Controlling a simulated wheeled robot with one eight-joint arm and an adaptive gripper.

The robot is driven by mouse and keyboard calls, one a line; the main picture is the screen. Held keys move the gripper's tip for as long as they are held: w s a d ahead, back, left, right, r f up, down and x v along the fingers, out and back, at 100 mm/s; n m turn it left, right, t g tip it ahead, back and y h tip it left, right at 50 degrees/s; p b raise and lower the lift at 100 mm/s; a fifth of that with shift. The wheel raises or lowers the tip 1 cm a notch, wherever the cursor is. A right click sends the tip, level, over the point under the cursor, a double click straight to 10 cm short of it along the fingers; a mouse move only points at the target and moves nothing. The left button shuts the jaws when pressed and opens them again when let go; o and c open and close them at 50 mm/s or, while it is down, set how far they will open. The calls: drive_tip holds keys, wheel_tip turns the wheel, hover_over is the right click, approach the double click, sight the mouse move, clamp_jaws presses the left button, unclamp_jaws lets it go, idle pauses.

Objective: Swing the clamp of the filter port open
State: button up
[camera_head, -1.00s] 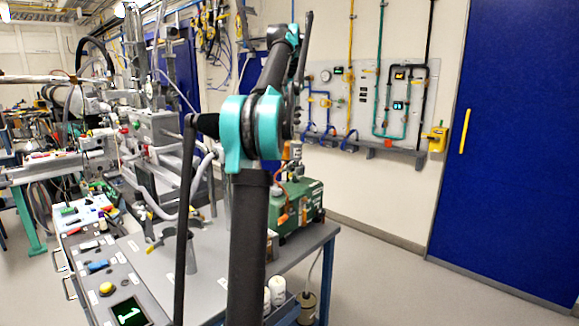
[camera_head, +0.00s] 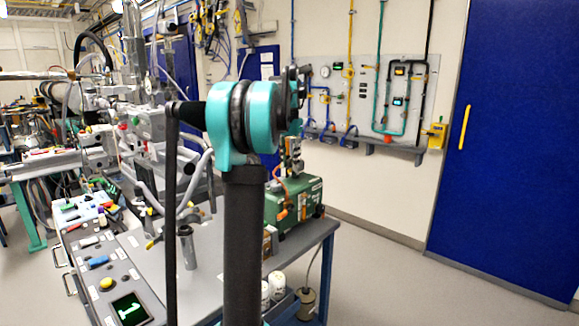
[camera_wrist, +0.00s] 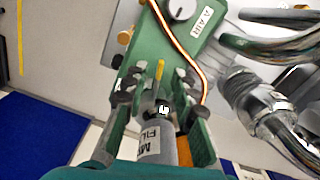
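The green pump unit (camera_head: 296,203) stands on the grey bench. In the wrist view, a grey filter cylinder (camera_wrist: 155,143) with a partly readable label points towards the camera. A grey fitting with a thin yellow lever (camera_wrist: 160,70), seemingly the port clamp, lies just beyond it. Whether the clamp is latched cannot be told. My gripper (camera_wrist: 160,90) has its dark fingers spread apart, one on either side of the fitting. Nothing is visibly held, and contact with the lever cannot be made out. In the head view my arm hides most of the gripper and port.
Silver corrugated pipework (camera_wrist: 255,97) stands close on the right. White bottles (camera_head: 276,286) stand by the bench's lower edge. The floor towards the blue door (camera_head: 520,130) is clear.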

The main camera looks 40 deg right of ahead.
drive_tip(key=shift+f, duration=0.9)
clamp_jaws()
